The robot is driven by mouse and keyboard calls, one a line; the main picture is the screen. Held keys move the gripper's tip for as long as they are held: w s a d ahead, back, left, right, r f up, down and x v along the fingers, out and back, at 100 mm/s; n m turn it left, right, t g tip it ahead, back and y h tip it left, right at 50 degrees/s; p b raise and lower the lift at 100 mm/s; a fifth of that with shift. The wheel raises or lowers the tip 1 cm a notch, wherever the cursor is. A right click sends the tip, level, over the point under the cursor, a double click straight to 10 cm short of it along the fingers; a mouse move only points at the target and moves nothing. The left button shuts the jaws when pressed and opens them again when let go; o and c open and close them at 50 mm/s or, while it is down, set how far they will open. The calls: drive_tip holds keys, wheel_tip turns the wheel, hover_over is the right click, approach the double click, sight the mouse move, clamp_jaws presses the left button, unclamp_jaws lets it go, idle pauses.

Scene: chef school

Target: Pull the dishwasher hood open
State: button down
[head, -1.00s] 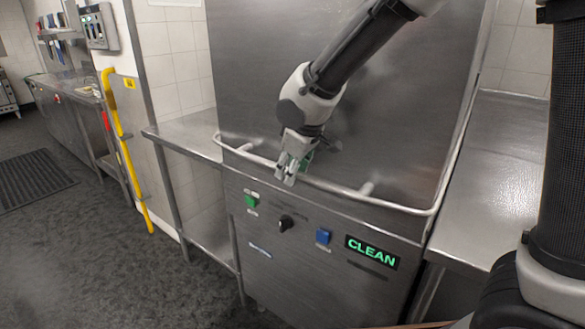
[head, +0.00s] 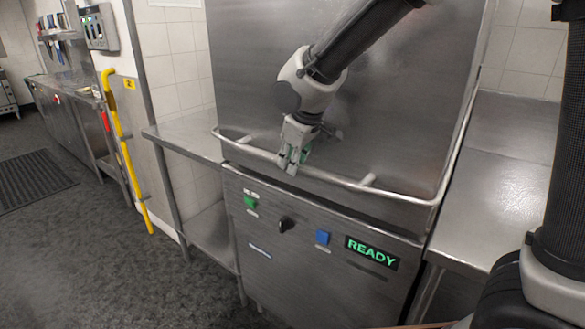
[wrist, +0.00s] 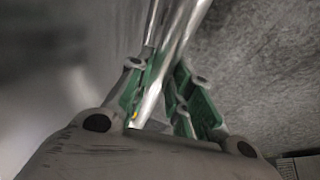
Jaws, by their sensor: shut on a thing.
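The dishwasher hood (head: 410,120) is a large steel box front with a long tubular handle bar (head: 395,196) across its lower edge. The hood stands slightly above the control panel (head: 300,270), whose display (head: 372,253) reads READY in green. My gripper (head: 289,164) is shut on the handle bar, left of its middle. In the wrist view the shiny handle bar (wrist: 181,35) runs between the green-padded fingers of my gripper (wrist: 165,92). The fingers hide a short stretch of the bar.
Steel counters flank the machine, one on the left (head: 185,140) and one on the right (head: 510,180). A yellow pole (head: 122,150) stands at the left by the tiled wall. Dark floor (head: 100,260) is clear at the front left.

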wheel_tip(320, 180, up, 36)
drive_tip(key=shift+r, duration=0.15)
drive_tip(key=c, duration=1.3)
unclamp_jaws()
drive_tip(key=v, duration=1.2)
drive_tip(key=shift+s, duration=0.1)
